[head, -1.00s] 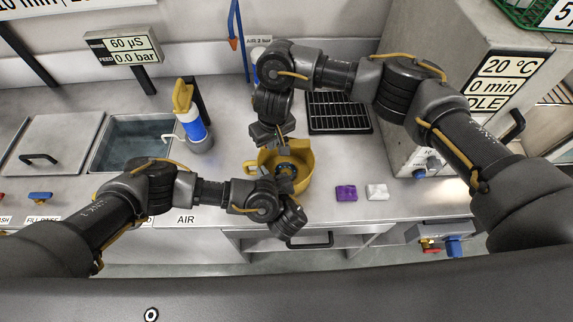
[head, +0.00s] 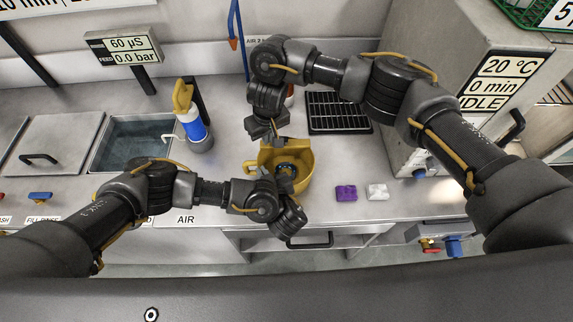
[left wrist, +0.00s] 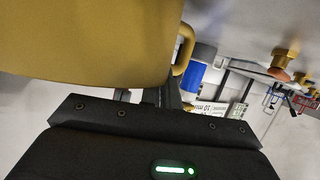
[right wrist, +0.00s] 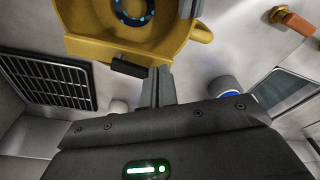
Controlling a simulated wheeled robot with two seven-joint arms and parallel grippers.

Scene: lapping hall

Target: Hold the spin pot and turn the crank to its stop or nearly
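The yellow spin pot (head: 304,160) stands on the steel bench, with a blue ring of holes (right wrist: 133,8) inside. My left gripper (head: 277,190) is at the pot's front left. In the left wrist view the pot (left wrist: 90,40) covers its fingertips, so its grip is hidden. My right gripper (head: 275,135) is at the pot's back rim. In the right wrist view its fingers (right wrist: 160,82) look close together beside a short dark bar (right wrist: 129,68) at the rim, perhaps the crank. I cannot tell if they hold it.
A purple block (head: 346,193) and a white block (head: 377,192) lie right of the pot. A black rack (head: 338,112) is behind it. A blue bottle with a yellow top (head: 194,128) and a sink (head: 130,140) are to the left. A grey machine (head: 440,110) stands at the right.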

